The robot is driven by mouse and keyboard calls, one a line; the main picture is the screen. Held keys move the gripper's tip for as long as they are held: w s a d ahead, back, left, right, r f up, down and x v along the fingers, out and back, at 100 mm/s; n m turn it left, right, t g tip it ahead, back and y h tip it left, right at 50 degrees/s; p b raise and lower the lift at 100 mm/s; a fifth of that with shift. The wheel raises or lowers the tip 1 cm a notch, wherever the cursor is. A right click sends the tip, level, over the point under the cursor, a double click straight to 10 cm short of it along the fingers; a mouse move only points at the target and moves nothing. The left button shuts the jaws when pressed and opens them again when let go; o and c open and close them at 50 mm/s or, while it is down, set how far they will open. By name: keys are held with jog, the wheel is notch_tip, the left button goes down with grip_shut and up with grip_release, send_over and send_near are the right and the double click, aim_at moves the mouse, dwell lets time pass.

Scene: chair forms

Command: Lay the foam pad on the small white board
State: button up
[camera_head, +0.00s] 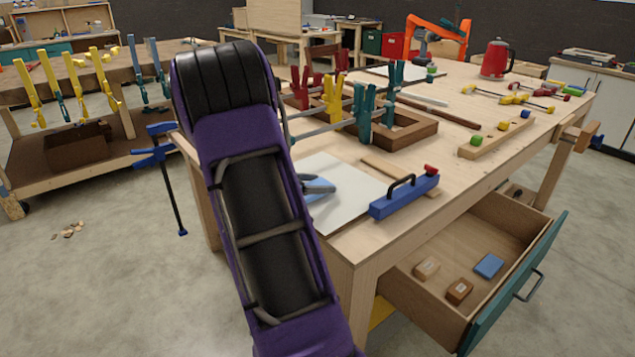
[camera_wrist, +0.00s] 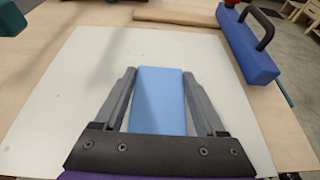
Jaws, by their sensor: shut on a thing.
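The light blue foam pad (camera_wrist: 160,98) is between the two dark fingers of my gripper (camera_wrist: 158,76), which is shut on it. Behind and below it in the wrist view lies the white board (camera_wrist: 70,95), flat on the wooden workbench. In the head view the board (camera_head: 345,208) is at the bench's near left corner, partly hidden by my purple arm. The pad (camera_head: 319,187) shows just right of my arm, over the board. I cannot tell whether the pad touches the board.
A blue tool with a black handle (camera_head: 404,196) stands along the board's right edge. A wooden strip (camera_head: 385,172) lies beyond it. A wooden frame (camera_head: 408,132) and upright clamps (camera_head: 365,110) stand farther back. An open drawer (camera_head: 500,302) holds small blocks below the bench.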

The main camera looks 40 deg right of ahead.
jog(key=shift+f, duration=0.25)
dwell(0.3)
jog(key=o, duration=1.2)
jog(key=shift+o, duration=0.2)
jog(key=p+v, duration=0.2)
jog(key=v, duration=1.5)
jog(key=shift+r, duration=0.25)
